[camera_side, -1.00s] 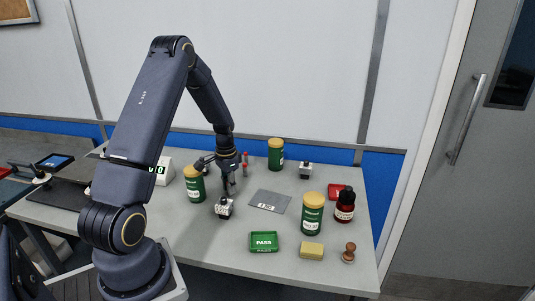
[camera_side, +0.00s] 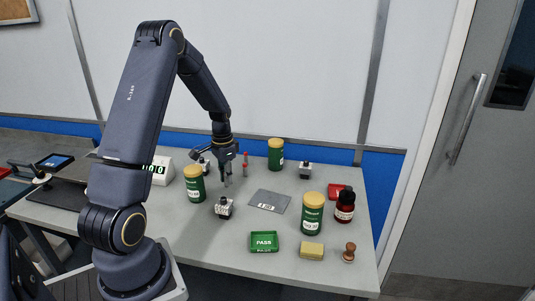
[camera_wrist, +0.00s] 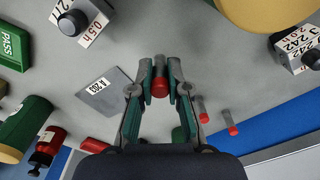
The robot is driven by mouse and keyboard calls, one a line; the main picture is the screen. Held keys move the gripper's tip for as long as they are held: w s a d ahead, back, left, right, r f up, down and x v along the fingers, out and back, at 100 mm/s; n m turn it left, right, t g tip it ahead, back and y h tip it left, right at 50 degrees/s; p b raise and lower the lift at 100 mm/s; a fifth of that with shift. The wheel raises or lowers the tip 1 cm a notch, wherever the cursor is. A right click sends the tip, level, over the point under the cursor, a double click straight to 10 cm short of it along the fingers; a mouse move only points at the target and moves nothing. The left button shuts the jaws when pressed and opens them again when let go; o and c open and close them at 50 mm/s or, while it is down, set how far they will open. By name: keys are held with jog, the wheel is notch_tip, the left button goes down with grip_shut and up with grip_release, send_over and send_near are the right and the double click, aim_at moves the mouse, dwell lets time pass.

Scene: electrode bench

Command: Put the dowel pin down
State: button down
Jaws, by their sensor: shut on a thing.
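My gripper (camera_side: 226,180) is above the table left of the grey plate, pointing down. In the wrist view my gripper (camera_wrist: 160,72) is shut on a dowel pin (camera_wrist: 160,84), grey with a red end facing the camera. The pin is between the fingertips; its far end is hard to make out. Two other red-ended pins, a nearer one (camera_wrist: 203,108) and a farther one (camera_wrist: 231,123), are beside the right finger in the wrist view. In the side view red pins (camera_side: 245,158) show just behind my gripper. The gap below the held pin is unclear.
A grey labelled plate (camera_side: 270,201) lies mid-table. A knobbed block (camera_side: 223,208) is just in front of my gripper. Green canisters stand left (camera_side: 195,184), behind (camera_side: 276,155) and right (camera_side: 312,214). A PASS tray (camera_side: 264,250), yellow sponge (camera_side: 312,251) and dark bottle (camera_side: 345,206) are farther off.

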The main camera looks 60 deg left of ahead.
jog(key=s+d+r, duration=0.7)
jog(key=s+r, duration=0.1)
jog(key=s, duration=0.3)
send_over(270, 200)
jog(key=s, duration=0.1)
jog(key=shift+m, duration=0.4)
jog(key=f, duration=0.7)
jog(key=shift+d+f, duration=0.25)
jog(key=shift+f, duration=0.1)
jog(key=shift+w+a+f, duration=0.1)
jog(key=shift+w+f, duration=0.2)
jog(key=shift+f, duration=0.15)
jog(key=shift+w+a+f, duration=0.1)
jog(key=shift+w+f, duration=0.1)
jog(key=shift+f, duration=1.55)
